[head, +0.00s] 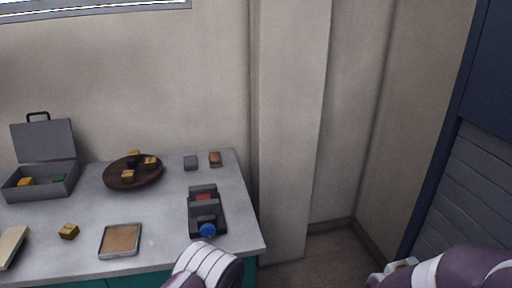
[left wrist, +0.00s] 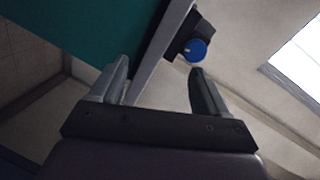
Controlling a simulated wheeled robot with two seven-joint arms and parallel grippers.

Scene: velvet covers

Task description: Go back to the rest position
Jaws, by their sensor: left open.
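My left gripper (left wrist: 160,68) shows in the left wrist view with its two fingers apart and nothing between them. Beyond the fingers are the table's edge and a dark device with a blue knob (left wrist: 197,50). In the head view part of my left arm (head: 208,265) shows at the bottom, in front of the table's front right part; its fingers are not visible there. Part of my right arm (head: 465,270) shows at the bottom right, and its gripper is not seen.

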